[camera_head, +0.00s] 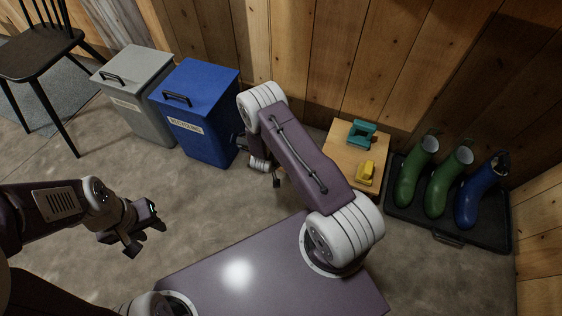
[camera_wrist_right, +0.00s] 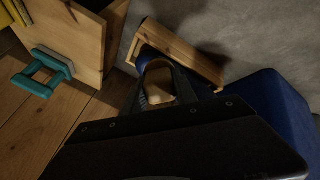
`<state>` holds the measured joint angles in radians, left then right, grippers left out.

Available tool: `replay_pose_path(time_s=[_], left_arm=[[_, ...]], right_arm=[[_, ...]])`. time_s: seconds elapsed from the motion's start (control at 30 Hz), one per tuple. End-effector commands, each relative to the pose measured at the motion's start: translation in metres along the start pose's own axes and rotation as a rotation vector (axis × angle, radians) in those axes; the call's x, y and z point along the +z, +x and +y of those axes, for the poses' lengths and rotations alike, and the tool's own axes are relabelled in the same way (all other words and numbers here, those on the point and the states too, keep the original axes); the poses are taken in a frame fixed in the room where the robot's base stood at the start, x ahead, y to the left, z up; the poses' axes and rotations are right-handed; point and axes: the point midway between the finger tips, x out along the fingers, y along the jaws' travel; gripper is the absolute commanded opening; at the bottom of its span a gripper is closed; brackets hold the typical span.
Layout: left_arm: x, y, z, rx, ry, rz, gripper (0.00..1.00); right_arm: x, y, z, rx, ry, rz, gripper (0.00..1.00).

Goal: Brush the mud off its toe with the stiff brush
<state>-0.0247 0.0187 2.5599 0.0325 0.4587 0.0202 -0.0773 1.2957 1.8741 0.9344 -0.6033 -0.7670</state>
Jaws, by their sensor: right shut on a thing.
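My right gripper (camera_wrist_right: 158,88) is shut on the tan handle of a wooden brush (camera_wrist_right: 187,52). The brush has a long wooden bar with dark blue beneath it; its bristles are not clear. In the head view my right arm hides most of this gripper and the brush, near the blue bin. Two green boots (camera_head: 411,178) (camera_head: 442,188) and one blue boot (camera_head: 474,198) stand in a black tray (camera_head: 437,234) at the right, apart from both grippers. I cannot make out mud on any toe. My left gripper (camera_head: 146,228) is open and empty over the floor.
A low wooden table (camera_head: 343,139) holds a teal object (camera_head: 362,135) and a yellow object (camera_head: 366,173), left of the boot tray. A blue recycling bin (camera_head: 197,140) and a grey bin (camera_head: 147,122) stand by the wall. A black chair (camera_head: 36,58) is far left.

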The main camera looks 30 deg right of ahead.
Motion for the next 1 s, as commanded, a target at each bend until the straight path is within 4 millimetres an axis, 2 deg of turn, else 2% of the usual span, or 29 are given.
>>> replay_pose_path(time_s=[0.03,0.1,0.33,1.0], left_arm=[[0.002,0.014,0.000,0.000,0.000,0.000,0.36],[0.003,0.023,0.000,0.000,0.000,0.000,0.36],[0.005,0.043,-0.001,0.000,0.000,0.000,0.36],[0.005,0.046,-0.001,0.000,0.000,0.000,0.36]], right_arm=[[0.003,0.013,-0.003,0.001,0.003,0.001,0.00],[0.003,0.023,-0.003,0.000,0.003,0.000,0.00],[0.001,0.045,-0.002,0.000,0.003,0.001,0.00],[0.000,0.048,0.000,-0.001,0.001,0.000,0.00]])
